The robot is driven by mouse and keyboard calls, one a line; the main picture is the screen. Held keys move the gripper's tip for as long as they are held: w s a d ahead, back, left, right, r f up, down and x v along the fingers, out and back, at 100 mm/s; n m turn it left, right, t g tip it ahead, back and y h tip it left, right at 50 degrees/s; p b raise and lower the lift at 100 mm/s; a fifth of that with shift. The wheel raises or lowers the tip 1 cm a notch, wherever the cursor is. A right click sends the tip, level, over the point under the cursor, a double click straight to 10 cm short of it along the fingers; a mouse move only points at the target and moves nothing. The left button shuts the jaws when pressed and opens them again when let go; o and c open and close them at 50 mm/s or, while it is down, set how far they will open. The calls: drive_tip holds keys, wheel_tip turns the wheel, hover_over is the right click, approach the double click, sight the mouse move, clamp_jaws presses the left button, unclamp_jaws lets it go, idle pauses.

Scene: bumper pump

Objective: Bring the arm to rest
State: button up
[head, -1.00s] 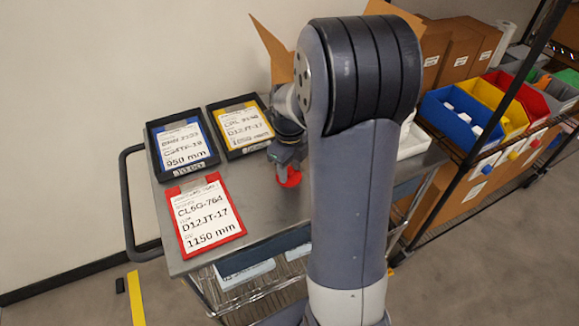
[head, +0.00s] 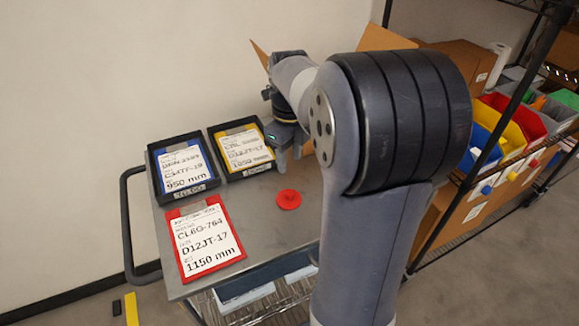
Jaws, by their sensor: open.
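My gripper (head: 290,150) is in the head view at the end of my arm, over the back right part of the grey cart top (head: 245,205). Its jaws are open and partly hidden by my arm. A round red piece (head: 289,199) lies on the cart top below and in front of the gripper, apart from it.
A blue card (head: 184,168) and a yellow card (head: 243,150) sit in black trays at the back left. A red-framed card (head: 205,238) lies in front. A cardboard box (head: 383,40) stands behind my arm. A shelf rack with coloured bins (head: 520,120) is at the right.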

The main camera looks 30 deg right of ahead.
sight(289, 193)
drive_tip(key=shift+r, duration=0.2)
drive_tip(key=shift+f, duration=0.1)
wheel_tip(289, 193, down, 13)
drive_tip(key=shift+r+b, duration=0.15)
drive_tip(key=shift+b, duration=0.25)
drive_tip(key=shift+r, duration=1.8)
drive_tip(key=shift+f, duration=0.15)
